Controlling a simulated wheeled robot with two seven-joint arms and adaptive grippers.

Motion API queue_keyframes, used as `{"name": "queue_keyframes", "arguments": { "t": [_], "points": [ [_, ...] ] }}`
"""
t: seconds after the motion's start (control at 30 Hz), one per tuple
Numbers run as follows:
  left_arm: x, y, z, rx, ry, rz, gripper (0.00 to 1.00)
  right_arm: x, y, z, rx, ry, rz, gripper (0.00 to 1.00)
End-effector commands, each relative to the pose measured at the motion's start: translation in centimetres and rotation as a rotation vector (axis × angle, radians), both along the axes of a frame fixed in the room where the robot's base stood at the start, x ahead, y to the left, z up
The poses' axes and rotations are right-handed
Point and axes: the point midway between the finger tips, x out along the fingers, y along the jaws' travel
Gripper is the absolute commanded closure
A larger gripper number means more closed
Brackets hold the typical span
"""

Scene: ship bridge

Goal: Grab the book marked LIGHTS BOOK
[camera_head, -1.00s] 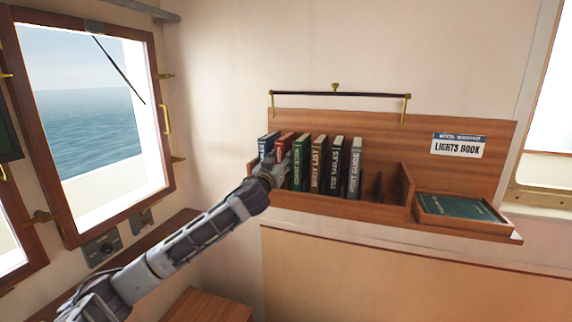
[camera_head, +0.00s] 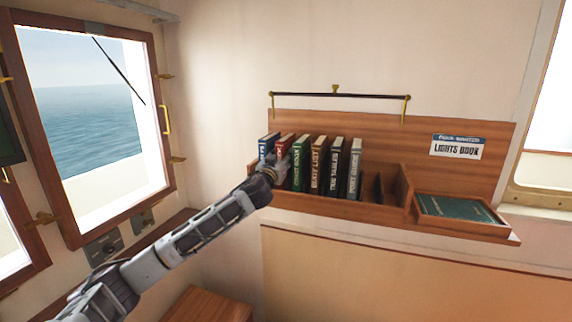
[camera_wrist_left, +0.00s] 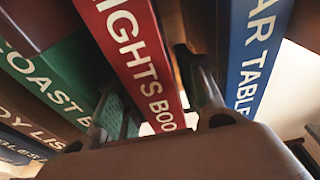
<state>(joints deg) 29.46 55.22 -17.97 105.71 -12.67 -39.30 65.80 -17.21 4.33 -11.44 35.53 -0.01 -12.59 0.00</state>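The red book marked LIGHTS BOOK (camera_wrist_left: 137,58) stands upright in the row on the shelf, between a green book and a blue one. In the head view the red book (camera_head: 284,143) is partly hidden by my left gripper (camera_head: 271,166), which is at its spine. In the left wrist view my left gripper (camera_wrist_left: 160,112) is open, with one finger on each side of the red spine. One finger lies toward the green book, the other in the gap toward the blue book. I cannot tell whether either finger touches the red book. My right gripper is out of view.
The blue book (camera_wrist_left: 250,50) and green book (camera_wrist_left: 42,72) flank the red one closely. More books, such as the PORT GUIDE (camera_head: 354,168), stand to the right. A LIGHTS BOOK sign (camera_head: 456,151) hangs above a shallow tray (camera_head: 420,213) with a dark green cover.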

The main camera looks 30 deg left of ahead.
Motion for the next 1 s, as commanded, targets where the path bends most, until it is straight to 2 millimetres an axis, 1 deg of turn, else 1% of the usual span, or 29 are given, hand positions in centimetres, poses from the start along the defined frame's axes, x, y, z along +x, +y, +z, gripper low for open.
{"name": "queue_keyframes", "arguments": {
  "t": [0.03,0.2,0.4,0.93,0.97,1.0],
  "points": [
    [0.3,0.2,0.4,0.000,-0.001,0.000,0.62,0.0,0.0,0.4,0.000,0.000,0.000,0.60],
    [1.5,0.5,0.5,-0.002,0.000,0.001,0.62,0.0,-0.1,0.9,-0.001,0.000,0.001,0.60],
    [2.4,0.7,0.6,-0.001,-0.001,0.000,0.62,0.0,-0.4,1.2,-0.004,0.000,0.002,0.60],
    [2.6,0.7,0.5,0.000,0.000,0.000,0.62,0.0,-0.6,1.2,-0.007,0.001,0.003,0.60],
    [2.6,0.7,0.5,0.000,0.000,0.000,0.65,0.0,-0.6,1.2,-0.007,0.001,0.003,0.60],
    [2.6,0.7,0.5,0.000,0.000,0.000,0.70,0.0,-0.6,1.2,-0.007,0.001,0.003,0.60]
  ]
}}
